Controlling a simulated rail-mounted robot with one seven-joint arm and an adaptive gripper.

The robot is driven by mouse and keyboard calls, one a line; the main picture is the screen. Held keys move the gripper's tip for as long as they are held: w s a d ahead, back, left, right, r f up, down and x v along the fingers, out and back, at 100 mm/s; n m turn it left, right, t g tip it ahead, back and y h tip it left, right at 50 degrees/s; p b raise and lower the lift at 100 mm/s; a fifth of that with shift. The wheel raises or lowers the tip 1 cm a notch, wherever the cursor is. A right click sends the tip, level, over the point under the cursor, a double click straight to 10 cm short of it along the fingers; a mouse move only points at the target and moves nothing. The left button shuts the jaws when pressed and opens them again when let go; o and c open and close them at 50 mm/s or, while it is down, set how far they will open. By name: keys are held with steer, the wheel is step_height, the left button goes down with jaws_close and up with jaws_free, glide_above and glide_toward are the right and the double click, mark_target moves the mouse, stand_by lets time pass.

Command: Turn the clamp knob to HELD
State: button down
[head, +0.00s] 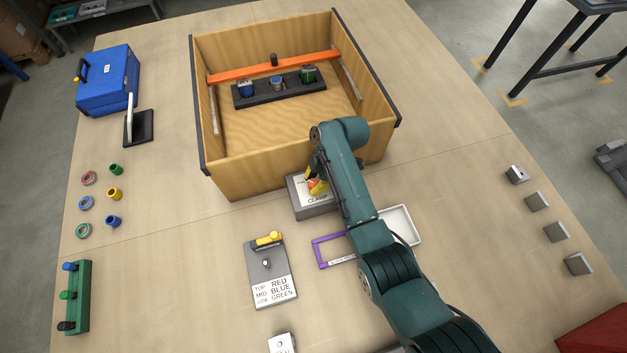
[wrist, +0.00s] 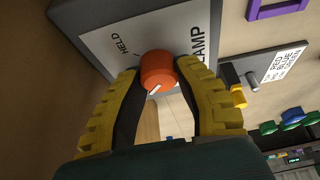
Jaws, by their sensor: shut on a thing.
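The clamp box (head: 312,208) is a grey block with a white CLAMP label, standing against the front wall of the wooden crate. Its round orange knob (wrist: 157,70) fills the middle of the wrist view, and a bit of orange shows in the head view. A white mark on the knob faces the lower left in the wrist view, away from the HELD label (wrist: 120,45) at its upper left. My gripper (wrist: 157,80) has its yellow fingers on both sides of the knob, shut on it. The label's other position word is hidden.
The wooden crate (head: 255,175) stands behind the clamp box, with an orange bar (head: 240,73) across it. A grey panel with a yellow handle (head: 268,239) lies front left. A purple frame (head: 321,253) and white tray (head: 405,222) lie near my arm.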

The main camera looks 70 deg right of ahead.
steer(key=shift+m+p, duration=0.3)
steer(key=shift+p, duration=0.2)
steer(key=m+h+p, duration=0.1)
steer(key=m+p, duration=0.1)
steer(key=p, duration=0.1)
steer(key=shift+s+a+m, duration=0.1)
steer(key=shift+a+m, duration=0.05)
steer(key=shift+m, duration=0.25)
steer(key=m+h+p, duration=0.1)
steer(key=m+p, duration=0.1)
steer(key=m+h+p, duration=0.1)
steer(key=m+p, duration=0.1)
steer(key=m, duration=0.1)
steer(key=shift+t, duration=0.3)
steer(key=m+h+p, duration=0.1)
steer(key=m, duration=0.1)
steer(key=m+p, duration=0.1)
steer(key=m, duration=0.1)
steer(key=shift+f+m+h, duration=0.15)
steer(key=shift+m+h, duration=0.25)
steer(key=shift+f+m+g+h, duration=0.1)
steer(key=shift+m+g+h, duration=0.3)
steer(key=shift+m, duration=0.75)
steer(key=shift+m+g+h, duration=0.3)
steer(key=shift+m+g, duration=0.2)
steer(key=shift+m, duration=0.65)
steer(key=c, duration=0.7)
jaws_free()
steer(key=shift+d, duration=0.2)
